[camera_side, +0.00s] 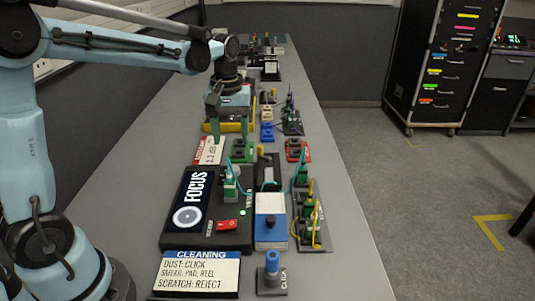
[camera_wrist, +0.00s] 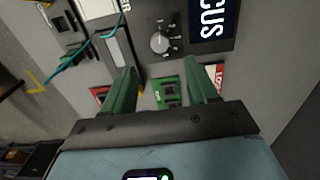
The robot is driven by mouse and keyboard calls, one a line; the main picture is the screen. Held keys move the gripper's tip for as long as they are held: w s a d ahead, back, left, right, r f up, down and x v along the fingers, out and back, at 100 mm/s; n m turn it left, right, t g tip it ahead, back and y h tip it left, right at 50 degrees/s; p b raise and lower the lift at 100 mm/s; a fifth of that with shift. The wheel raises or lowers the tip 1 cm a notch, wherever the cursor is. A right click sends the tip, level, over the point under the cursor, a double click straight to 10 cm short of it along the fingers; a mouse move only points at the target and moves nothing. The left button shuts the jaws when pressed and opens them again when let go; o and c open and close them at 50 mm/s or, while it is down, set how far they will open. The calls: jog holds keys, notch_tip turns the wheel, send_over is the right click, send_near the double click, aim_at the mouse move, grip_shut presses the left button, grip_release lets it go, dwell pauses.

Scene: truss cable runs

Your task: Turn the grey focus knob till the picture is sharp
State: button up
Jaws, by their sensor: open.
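The grey focus knob (camera_wrist: 160,42) is a round dial with tick marks around it, on the black scope box (camera_wrist: 182,48) beside its FOCUS lettering. My gripper (camera_wrist: 161,76) is open and empty; its two green fingers are apart, and the knob lies beyond the tips, not between them. In the side view my gripper (camera_side: 229,130) hangs over the bench behind the scope box (camera_side: 237,238). There the screen (camera_side: 189,200) shows a pale grey disc with a ring; I cannot tell how sharp it is.
A green block (camera_wrist: 170,93) shows between my fingers. A red switch (camera_side: 227,225) and a green light sit on the box. A blue-and-white box (camera_side: 270,232) and cabled connectors (camera_side: 312,222) stand to its right. A CLEANING card (camera_side: 198,274) lies in front. The bench's right strip is clear.

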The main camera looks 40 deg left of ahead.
aim_at(234, 168)
notch_tip(234, 168, down, 9)
dwell(0.4)
jog(key=c, duration=1)
jog(key=shift+c, duration=0.2)
jog(key=shift+m, duration=0.3)
jog(key=m, duration=0.3)
jog(key=shift+m, duration=2)
